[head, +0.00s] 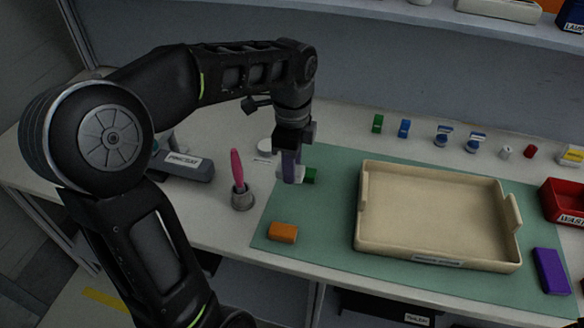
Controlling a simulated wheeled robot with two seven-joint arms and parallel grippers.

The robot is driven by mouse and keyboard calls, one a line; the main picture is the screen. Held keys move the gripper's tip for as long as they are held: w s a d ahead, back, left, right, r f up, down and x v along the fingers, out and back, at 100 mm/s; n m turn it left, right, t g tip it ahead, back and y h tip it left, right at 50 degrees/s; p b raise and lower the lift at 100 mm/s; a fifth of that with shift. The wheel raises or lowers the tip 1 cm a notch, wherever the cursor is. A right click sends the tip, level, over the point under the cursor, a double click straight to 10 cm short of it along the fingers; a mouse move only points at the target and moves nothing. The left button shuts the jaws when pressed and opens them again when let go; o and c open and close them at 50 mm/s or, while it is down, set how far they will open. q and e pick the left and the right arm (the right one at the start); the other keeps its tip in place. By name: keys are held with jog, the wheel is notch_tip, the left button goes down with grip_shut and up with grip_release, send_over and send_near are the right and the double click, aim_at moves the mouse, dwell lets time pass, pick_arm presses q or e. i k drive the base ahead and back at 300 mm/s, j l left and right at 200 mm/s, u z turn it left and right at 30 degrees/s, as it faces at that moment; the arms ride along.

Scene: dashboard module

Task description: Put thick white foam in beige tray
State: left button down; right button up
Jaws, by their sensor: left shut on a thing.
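The beige tray (440,212) lies empty on the green mat, right of centre. My left gripper (291,172) points down over the left part of the mat, left of the tray. It is shut on a small white block, the thick white foam (299,174), which is partly hidden by the fingers. Whether the foam touches the mat is hard to tell.
An orange block (283,232) and a purple block (551,271) lie on the mat (330,245). A grey cup (243,199) with a pink tool stands left of it. A red bin (562,204) is at the right.

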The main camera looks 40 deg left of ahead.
aim_at(399, 213)
jog(key=i+l, duration=0.15)
jog(key=l, duration=0.25)
jog(key=i+l, duration=0.1)
jog(key=l, duration=0.25)
jog(key=i+l, duration=0.15)
jog(key=l, duration=0.25)
